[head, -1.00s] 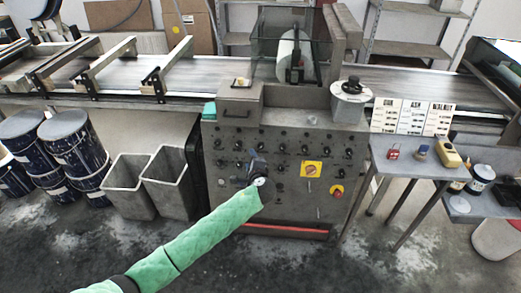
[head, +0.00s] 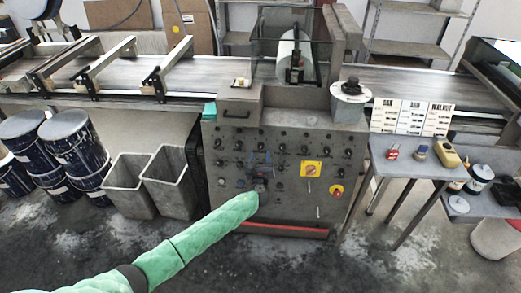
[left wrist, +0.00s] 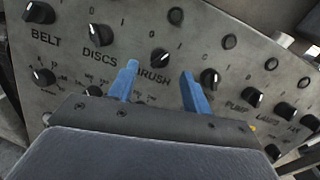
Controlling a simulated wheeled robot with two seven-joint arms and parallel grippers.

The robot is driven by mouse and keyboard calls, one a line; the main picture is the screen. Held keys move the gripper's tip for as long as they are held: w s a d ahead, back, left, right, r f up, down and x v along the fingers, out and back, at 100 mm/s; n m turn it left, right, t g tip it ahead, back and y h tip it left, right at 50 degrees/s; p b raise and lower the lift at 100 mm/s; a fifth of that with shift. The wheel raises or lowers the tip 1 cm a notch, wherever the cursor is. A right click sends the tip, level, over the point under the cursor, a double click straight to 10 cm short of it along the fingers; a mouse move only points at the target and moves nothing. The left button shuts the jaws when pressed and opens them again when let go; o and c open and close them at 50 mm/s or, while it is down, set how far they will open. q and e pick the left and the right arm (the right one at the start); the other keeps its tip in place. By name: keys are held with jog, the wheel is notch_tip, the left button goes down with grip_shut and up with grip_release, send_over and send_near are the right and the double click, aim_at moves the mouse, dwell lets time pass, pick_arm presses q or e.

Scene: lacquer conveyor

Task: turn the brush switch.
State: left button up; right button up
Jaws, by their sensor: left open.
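The brush switch (left wrist: 160,58) is a small black knob with a white mark, above the word BRUSH on the grey control panel (left wrist: 60,60). My left gripper (left wrist: 159,68) is open, with one blue finger at each side of the knob in the left wrist view. The fingertips look near the panel, but I cannot tell whether they touch it. Nothing is held. In the head view the left gripper (head: 260,163) is at the panel front, at the end of my green-sleeved arm, and partly covers the knobs there. My right gripper is not in view.
The discs knob (left wrist: 101,34) and belt knob (left wrist: 40,13) are left of the brush switch; another knob (left wrist: 209,78) is close to the right finger. A red emergency button (head: 336,190) is lower right. Two bins (head: 168,182) and a side table (head: 410,160) flank the cabinet.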

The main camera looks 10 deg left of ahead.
aim_at(260, 148)
pick_arm(q)
jog(key=shift+w+a+p, duration=0.2)
jog(key=shift+w+p, duration=0.2)
jog(key=shift+w, duration=1.9)
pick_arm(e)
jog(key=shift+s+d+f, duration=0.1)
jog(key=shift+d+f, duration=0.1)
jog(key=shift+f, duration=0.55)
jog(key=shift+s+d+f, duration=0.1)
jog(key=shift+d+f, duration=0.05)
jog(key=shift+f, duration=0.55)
pick_arm(q)
jog(key=c, duration=1)
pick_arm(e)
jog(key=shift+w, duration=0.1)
